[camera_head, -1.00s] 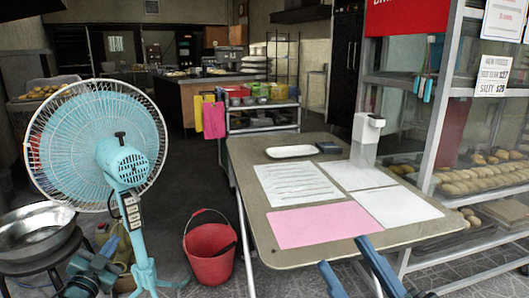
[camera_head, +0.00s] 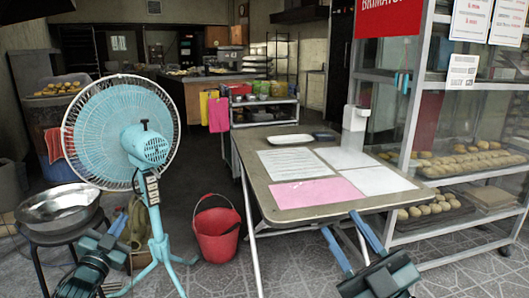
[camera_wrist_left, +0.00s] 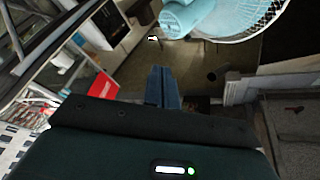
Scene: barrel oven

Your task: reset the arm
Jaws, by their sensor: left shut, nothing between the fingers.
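My left gripper (camera_head: 117,226) is low at the left of the head view, between the metal bowl and the fan's stand. In the left wrist view its blue fingers (camera_wrist_left: 163,88) are together with nothing between them. My right gripper (camera_head: 340,222) is at the front edge of the table in the head view. Its two blue fingers point up and stand apart, with nothing seen between them. I cannot tell whether they touch the table edge.
A blue fan (camera_head: 150,150) stands beside my left gripper. A metal bowl (camera_head: 58,205) sits on a stool at left. A red bucket (camera_head: 216,232) is on the floor. The table (camera_head: 255,185) bears papers. A glass bread cabinet (camera_head: 415,150) stands at right.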

